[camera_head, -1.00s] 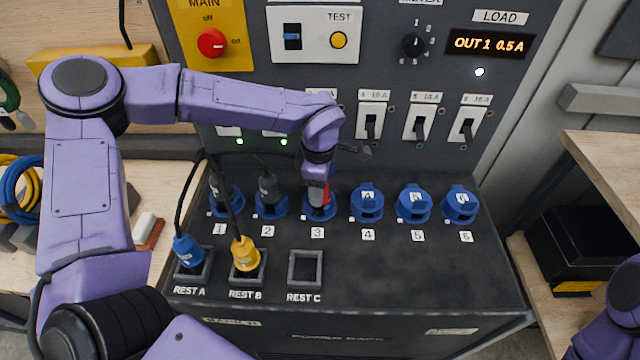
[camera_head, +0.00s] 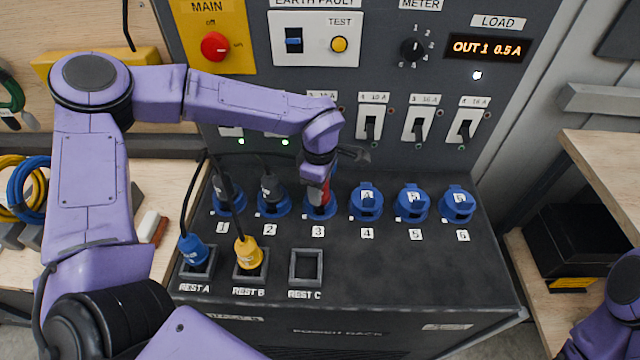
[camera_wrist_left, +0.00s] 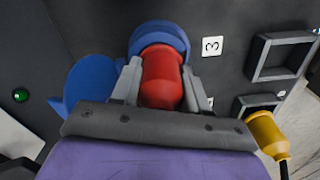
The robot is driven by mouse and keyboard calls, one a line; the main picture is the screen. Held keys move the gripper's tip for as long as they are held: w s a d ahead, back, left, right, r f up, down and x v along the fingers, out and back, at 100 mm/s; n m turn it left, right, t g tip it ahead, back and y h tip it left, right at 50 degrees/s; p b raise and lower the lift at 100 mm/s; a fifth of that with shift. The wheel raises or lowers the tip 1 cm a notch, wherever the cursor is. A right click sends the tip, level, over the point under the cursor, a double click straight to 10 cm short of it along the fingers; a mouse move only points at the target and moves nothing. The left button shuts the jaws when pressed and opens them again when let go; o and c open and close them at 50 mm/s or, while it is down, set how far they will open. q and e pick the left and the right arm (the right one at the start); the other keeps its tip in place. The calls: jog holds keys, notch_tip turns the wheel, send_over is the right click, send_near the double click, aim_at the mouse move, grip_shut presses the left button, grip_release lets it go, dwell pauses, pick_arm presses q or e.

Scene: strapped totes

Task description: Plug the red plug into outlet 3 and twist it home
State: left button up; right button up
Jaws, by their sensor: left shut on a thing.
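The red plug (camera_head: 322,194) stands at outlet 3 (camera_head: 319,211), a blue socket marked with a 3 label. My left gripper (camera_head: 319,186) is over outlet 3 and shut on the red plug. In the left wrist view the red plug (camera_wrist_left: 162,80) sits between the two grey fingers, and its far end meets the blue outlet 3 (camera_wrist_left: 160,37). How deep it sits and how far it is turned cannot be told. My right gripper is out of view; only part of my right arm shows at the right edge.
A blue plug (camera_head: 192,248) sits in REST A and a yellow plug (camera_head: 246,251) in REST B. REST C (camera_head: 306,267) is empty. Dark plugs fill outlets 1 (camera_head: 228,205) and 2 (camera_head: 273,207); outlets 4 (camera_head: 366,203), 5 (camera_head: 412,204) and 6 (camera_head: 457,204) have blue lids.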

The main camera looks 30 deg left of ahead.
pick_arm(q)
jog(key=shift+m+p, duration=0.8)
jog(key=shift+p, duration=0.4)
grip_shut()
jog(key=shift+f, duration=0.15)
jog(key=shift+s+m+p, duration=0.1)
jog(key=shift+m+p, duration=0.6)
jog(key=shift+p, duration=0.5)
jog(key=shift+r+m+p, duration=0.2)
jog(key=shift+m+p, duration=0.2)
jog(key=shift+p, duration=0.05)
jog(key=shift+m, duration=0.5)
